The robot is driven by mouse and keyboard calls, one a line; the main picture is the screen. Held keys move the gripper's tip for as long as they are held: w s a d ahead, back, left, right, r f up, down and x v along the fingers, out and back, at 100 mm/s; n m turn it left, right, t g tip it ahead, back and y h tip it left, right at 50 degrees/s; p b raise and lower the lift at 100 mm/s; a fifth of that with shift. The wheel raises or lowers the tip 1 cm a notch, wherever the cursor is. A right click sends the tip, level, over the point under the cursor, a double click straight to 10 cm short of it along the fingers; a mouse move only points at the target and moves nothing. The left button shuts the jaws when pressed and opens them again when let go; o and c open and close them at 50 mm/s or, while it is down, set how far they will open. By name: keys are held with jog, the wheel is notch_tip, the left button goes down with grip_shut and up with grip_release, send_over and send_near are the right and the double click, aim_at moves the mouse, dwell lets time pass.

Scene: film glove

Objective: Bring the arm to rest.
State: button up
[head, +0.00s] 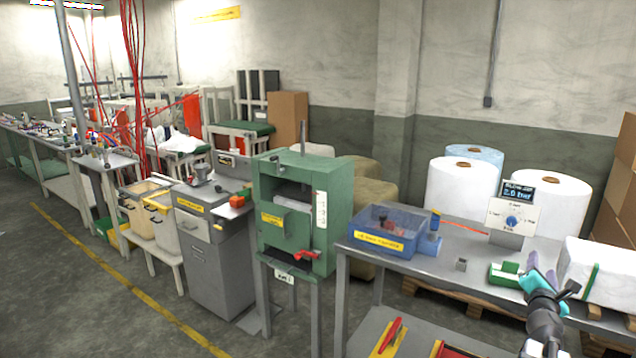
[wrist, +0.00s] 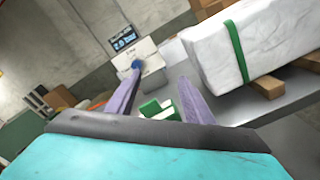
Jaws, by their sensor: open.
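My gripper (head: 541,264) is at the right of the head view, over the right end of the grey workbench (head: 465,255). Its teal body and two purple fingers show there. In the wrist view the two purple fingers stand apart with my gripper (wrist: 158,77) open, and nothing is held between them. A green and white block (head: 504,273) is on the bench to the left of the fingers; it also shows beyond the fingers in the wrist view (wrist: 158,110). The gap between the fingers and the bench top is hard to judge.
A white wrapped bale (head: 590,265) with a green strap is close to the right of my gripper. A dial panel (head: 511,218) stands behind it.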

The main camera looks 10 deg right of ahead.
jog(key=w+a+f+n+t+y, duration=0.1)
jog(key=w+a+f+n+y, duration=0.25)
jog(key=a+n, duration=0.35)
jog(key=w+a+f+n+y, duration=0.2)
jog(key=w+a+n+y, duration=0.15)
jog(key=a+n, duration=0.4)
jog(key=w+a+f+n+t+y, duration=0.1)
jog(key=w+a+f+n+y, duration=0.3)
jog(key=a, duration=0.5)
jog(key=s+a+f+n+g+y, duration=0.2)
jog(key=a+f+n+g, duration=0.1)
jog(key=a+f+n, duration=0.75)
jog(key=s+a+f+n+g+y, duration=0.1)
jog(key=a+f+n+g+y, duration=0.4)
jog(key=a, duration=0.8)
jog(key=s+a+f+n+g+h, duration=0.35)
jog(key=s+a+f+n, duration=0.35)
jog(key=s+f+n, duration=0.3)
jog(key=s+f+n+g+h, duration=0.1)
jog(key=s+f+n+g, duration=0.1)
jog(key=s+f, duration=0.5)
jog(key=s+f+n+g+h, duration=0.1)
jog(key=s+f+n+g, duration=0.2)
jog(key=s+f, duration=0.5)
jog(key=s+f+n+g+h, duration=0.1)
jog(key=s+f+n+g, duration=0.2)
jog(key=s, duration=1.5)
notch_tip(320, 180, down, 5)
jog(key=shift+r+g, duration=0.1)
jog(key=shift+g, duration=0.85)
